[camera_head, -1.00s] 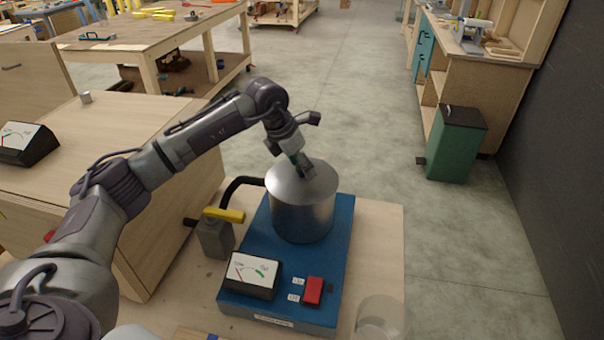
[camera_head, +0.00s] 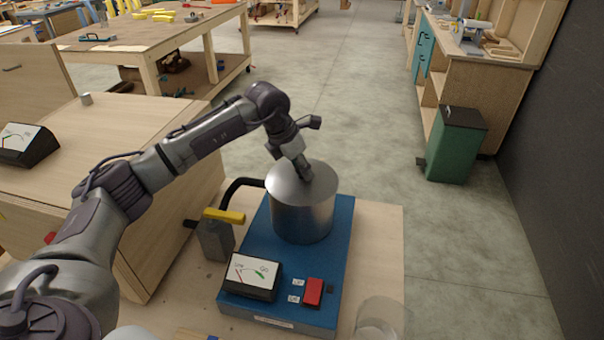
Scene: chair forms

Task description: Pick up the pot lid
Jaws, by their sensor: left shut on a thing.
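The pot lid (camera_head: 285,183) is a grey metal disc resting on top of a silver cylindrical pot (camera_head: 302,222). The pot stands on a blue base plate (camera_head: 338,245) on the wooden table. My left gripper (camera_head: 305,176) points down at the middle of the lid and is shut there. Its fingers cover the lid's centre, so the knob it grips is hidden. I see no gap between the lid and the pot rim. My right gripper is not in view.
A gauge (camera_head: 252,276) and a red switch (camera_head: 313,291) sit on the base's front. A valve with a yellow handle (camera_head: 223,215) and a black hose stand left of the pot. A clear glass vessel (camera_head: 380,320) stands at the front right.

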